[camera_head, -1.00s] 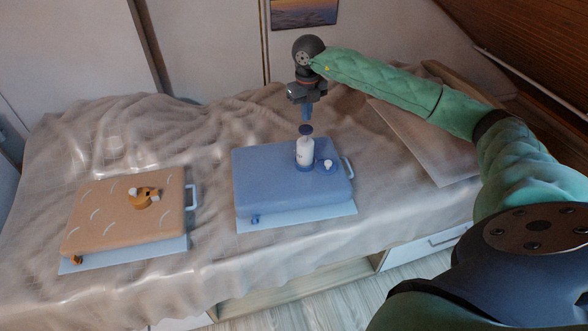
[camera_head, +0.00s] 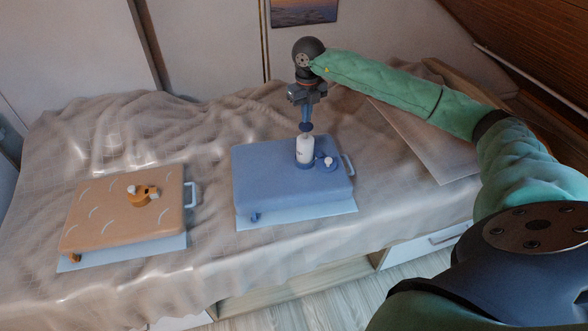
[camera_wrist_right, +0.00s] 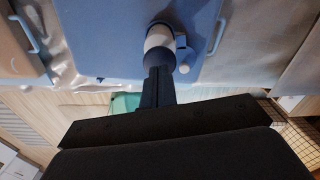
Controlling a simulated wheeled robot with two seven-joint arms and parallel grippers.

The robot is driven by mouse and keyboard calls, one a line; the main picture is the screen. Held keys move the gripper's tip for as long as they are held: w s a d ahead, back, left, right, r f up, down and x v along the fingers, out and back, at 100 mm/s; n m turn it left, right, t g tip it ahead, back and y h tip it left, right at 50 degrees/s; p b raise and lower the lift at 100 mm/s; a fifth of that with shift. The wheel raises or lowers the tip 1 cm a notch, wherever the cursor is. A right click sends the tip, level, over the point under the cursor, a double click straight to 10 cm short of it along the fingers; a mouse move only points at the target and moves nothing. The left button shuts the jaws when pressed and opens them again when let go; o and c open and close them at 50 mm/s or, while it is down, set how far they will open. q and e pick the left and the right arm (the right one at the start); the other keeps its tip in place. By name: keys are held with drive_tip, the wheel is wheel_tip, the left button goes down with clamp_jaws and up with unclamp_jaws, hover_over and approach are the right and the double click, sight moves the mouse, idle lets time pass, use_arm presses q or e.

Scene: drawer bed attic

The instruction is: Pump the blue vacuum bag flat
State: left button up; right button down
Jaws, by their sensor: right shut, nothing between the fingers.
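The blue vacuum bag (camera_head: 268,180) is a thick, puffed block on a pale blue board on the bed. A white pump (camera_head: 305,150) with a dark blue top knob (camera_head: 306,127) stands upright on it, beside a small white valve cap (camera_head: 328,161). My right gripper (camera_head: 306,121) is shut and empty, pointing down with its fingertips at the pump's knob, apparently touching it. In the right wrist view, the shut fingers (camera_wrist_right: 158,88) reach over the white pump (camera_wrist_right: 160,42) and hide part of it. My left gripper is not in view.
An orange bag (camera_head: 120,215) with an orange and white valve lies on its own board to the left. A flat pale panel (camera_head: 425,140) lies on the bed at right. The rumpled bedspread (camera_head: 215,125) is bare between them. An open drawer space (camera_head: 300,285) shows below the front edge.

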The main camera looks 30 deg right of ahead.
sight(306, 125)
drive_tip(key=shift+f+b, duration=0.4)
drive_tip(key=shift+f, duration=0.4)
drive_tip(key=shift+f, duration=0.1)
drive_tip(key=shift+f+b, duration=1.1)
drive_tip(key=shift+f, duration=0.65)
drive_tip(key=shift+r, duration=0.1)
drive_tip(key=shift+r+p, duration=1.35)
drive_tip(key=shift+r, duration=1.5)
drive_tip(key=shift+f, duration=0.15)
drive_tip(key=shift+f+b, duration=0.9)
drive_tip(key=shift+f, duration=0.5)
